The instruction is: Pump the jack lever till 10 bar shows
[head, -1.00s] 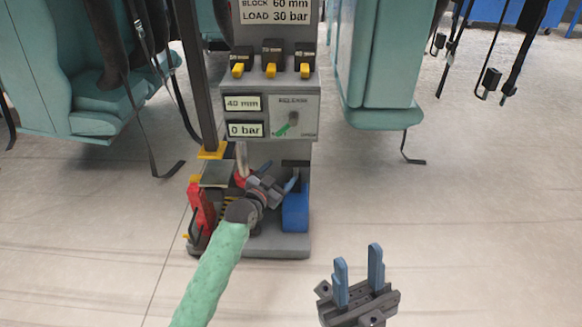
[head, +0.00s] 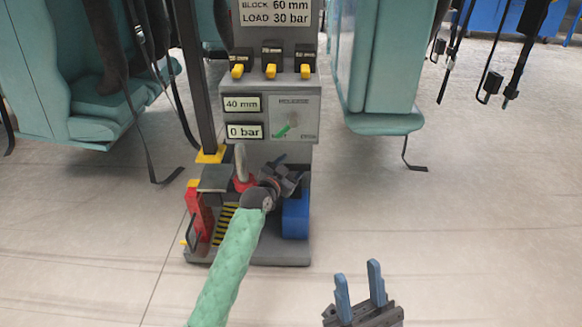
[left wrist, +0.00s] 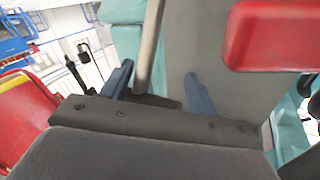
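The jack stand's lower display (head: 245,131) reads 0 bar, and the one above (head: 241,103) reads 40 mm. A grey upright lever (head: 240,160) with a red part at its foot stands low at the front of the stand. My left gripper (head: 284,168) is just right of it in the head view, its fingers partly hidden. In the left wrist view my left gripper (left wrist: 158,88) is open, with a pale rod (left wrist: 149,45) showing between its blue fingers; I cannot tell whether they touch. My right gripper (head: 358,276) is open and empty at bottom right.
A green release knob (head: 287,130) sits on the panel beside the displays, below several yellow-tipped switches (head: 271,70). A blue block (head: 296,215) and a red part (head: 198,212) stand on the base. Teal seats (head: 380,65) hang either side with straps. The right floor is clear.

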